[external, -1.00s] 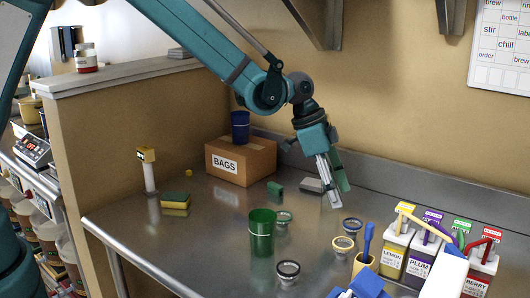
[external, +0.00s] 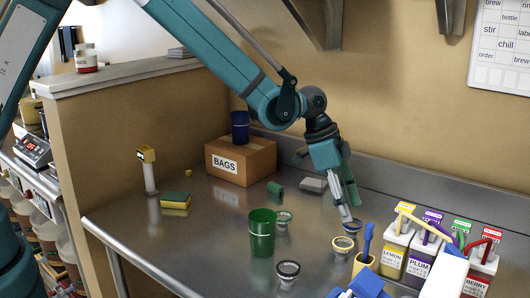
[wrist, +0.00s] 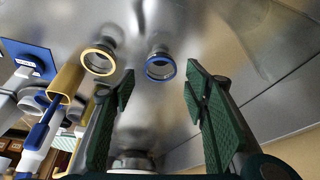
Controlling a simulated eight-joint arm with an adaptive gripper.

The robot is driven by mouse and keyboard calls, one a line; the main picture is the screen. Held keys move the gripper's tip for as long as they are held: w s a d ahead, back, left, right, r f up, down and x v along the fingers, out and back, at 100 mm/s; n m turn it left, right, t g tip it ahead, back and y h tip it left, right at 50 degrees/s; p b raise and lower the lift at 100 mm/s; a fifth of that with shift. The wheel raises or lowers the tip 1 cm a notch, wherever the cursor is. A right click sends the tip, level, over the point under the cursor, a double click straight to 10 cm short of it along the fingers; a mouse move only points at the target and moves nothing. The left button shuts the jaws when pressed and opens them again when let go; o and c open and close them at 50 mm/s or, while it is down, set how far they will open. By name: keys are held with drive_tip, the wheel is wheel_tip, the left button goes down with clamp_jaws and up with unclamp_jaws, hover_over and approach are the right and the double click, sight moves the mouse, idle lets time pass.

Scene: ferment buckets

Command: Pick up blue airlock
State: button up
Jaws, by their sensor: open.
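The blue airlock (wrist: 160,68) is a small round piece with a blue ring. In the wrist view it shows between and beyond my two green-padded fingertips, with nothing gripped. In the external view the blue airlock (external: 353,226) stands on the steel table just below my fingertips. My gripper (external: 348,212) is open and empty, pointing down close above it; it also shows in the wrist view (wrist: 160,82). I cannot tell the exact gap between fingertips and airlock.
A yellow-ringed airlock (external: 343,244) stands close beside the blue one. A tan holder with a blue brush (external: 367,242) and labelled bottles (external: 393,254) are to the right. A green cup (external: 262,232) and other ringed airlocks (external: 288,269) are left. A cardboard box (external: 241,160) is behind.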

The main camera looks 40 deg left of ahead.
sight(353, 224)
drive_tip(key=shift+d+f, duration=0.15)
drive_tip(key=shift+f, duration=0.25)
drive_tip(key=shift+f, duration=0.1)
drive_tip(key=shift+x, duration=2.5)
drive_tip(key=shift+w, duration=0.1)
drive_tip(key=shift+c, duration=0.7)
drive_tip(key=c, duration=0.7)
